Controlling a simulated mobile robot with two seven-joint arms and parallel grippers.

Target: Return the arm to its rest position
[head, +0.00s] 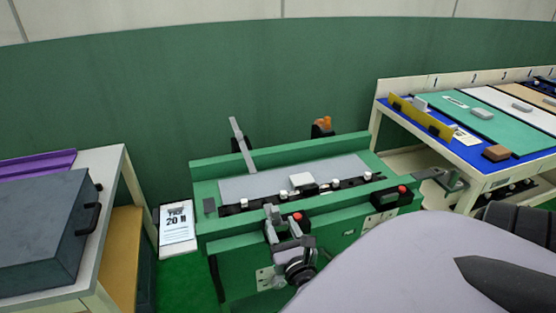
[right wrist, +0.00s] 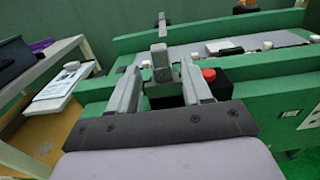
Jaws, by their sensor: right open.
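My right gripper (head: 285,232) is at the front of the green bench (head: 232,245), low and near the left red button (head: 298,216). In the right wrist view the gripper (right wrist: 160,75) has its two grey fingers apart, with the red button (right wrist: 208,74) just right of the right finger. A small grey block (right wrist: 160,58) shows between the fingertips; I cannot tell whether they touch it. The bench carries a grey plate (head: 245,187) and a black strip with several white clips (head: 302,180). My left gripper does not show.
At right, a table (head: 460,158) holds coloured mats and a yellow bar (head: 420,116). A grey lever (head: 241,143) rises at the bench's back.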

